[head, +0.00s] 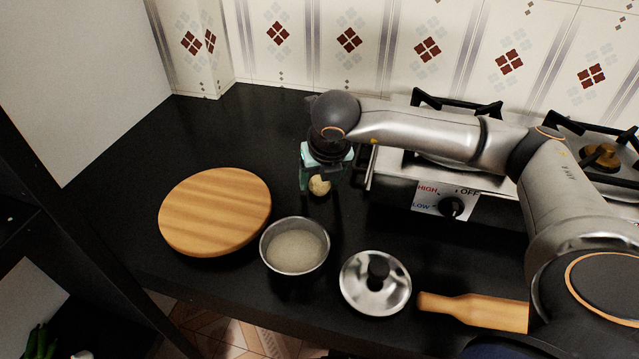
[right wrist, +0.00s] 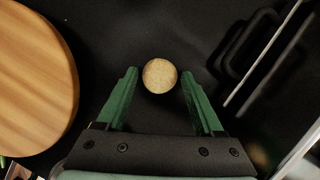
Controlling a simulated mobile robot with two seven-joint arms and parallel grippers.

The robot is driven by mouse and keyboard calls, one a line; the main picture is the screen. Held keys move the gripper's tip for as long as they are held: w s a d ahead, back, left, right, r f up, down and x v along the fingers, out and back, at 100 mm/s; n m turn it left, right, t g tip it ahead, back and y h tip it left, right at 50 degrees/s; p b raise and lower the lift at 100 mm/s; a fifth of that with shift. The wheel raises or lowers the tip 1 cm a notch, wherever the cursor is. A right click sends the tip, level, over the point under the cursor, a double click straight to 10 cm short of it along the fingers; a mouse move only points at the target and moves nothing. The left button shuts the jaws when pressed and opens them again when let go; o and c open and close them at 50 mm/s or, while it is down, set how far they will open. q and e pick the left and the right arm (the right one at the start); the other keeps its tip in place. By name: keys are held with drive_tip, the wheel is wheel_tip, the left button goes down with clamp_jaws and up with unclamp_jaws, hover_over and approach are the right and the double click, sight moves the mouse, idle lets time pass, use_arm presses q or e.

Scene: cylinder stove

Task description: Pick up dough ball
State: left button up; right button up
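The dough ball (head: 319,185) is small, round and pale tan, on the black counter behind the metal bowl. In the right wrist view the dough ball (right wrist: 160,75) lies between and slightly beyond the tips of the green fingers. My right gripper (head: 318,184) points down over it, and its fingers partly hide it in the head view. In the right wrist view the right gripper (right wrist: 158,80) is open, with a dark gap on each side of the ball. My left gripper is not in view.
A round wooden board (head: 215,211) lies left of the ball. The stove (head: 400,165) is close on the right. The counter behind the board is clear.

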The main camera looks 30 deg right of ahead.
drive_tip(key=c, duration=1)
drive_tip(key=shift+r, duration=0.1)
drive_tip(key=shift+r, duration=0.55)
drive_tip(key=s+a+r, duration=0.1)
drive_tip(key=s+r, duration=0.3)
drive_tip(key=s+a+r+p, duration=0.1)
drive_tip(key=s+r, duration=0.2)
drive_tip(key=s, duration=0.2)
drive_tip(key=s+a+r, duration=0.1)
drive_tip(key=s+r, duration=0.3)
drive_tip(key=shift+s+a+r, duration=0.2)
drive_tip(key=shift+s+r, duration=0.1)
drive_tip(key=shift+r, duration=0.05)
